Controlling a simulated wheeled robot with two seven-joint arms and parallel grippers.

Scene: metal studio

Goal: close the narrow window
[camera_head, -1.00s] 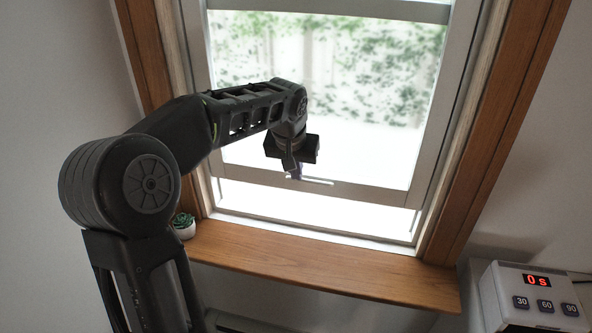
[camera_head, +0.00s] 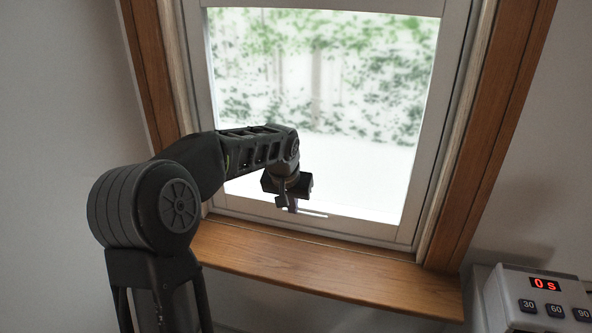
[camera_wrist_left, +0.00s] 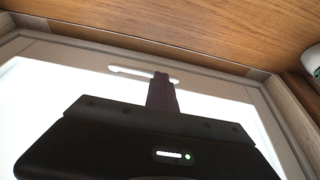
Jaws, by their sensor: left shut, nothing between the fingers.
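The narrow window has a pale lower sash, whose bottom rail (camera_head: 365,228) sits right down at the wooden sill (camera_head: 300,262) in the head view, with no bright gap showing under it. A slim light handle (camera_head: 312,214) runs along the rail. My left gripper (camera_head: 293,208) is shut and empty, its fingertips at the left part of the handle. In the left wrist view the shut fingers (camera_wrist_left: 161,80) overlap the handle (camera_wrist_left: 125,71); whether they touch it is hard to tell. My right gripper is not in view.
A grey box (camera_head: 540,297) with a red display and several buttons stands at the lower right. A wooden frame (camera_head: 490,130) borders the window. A small part of a white pot (camera_wrist_left: 312,60) shows at the right edge of the left wrist view. The sill's right half is clear.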

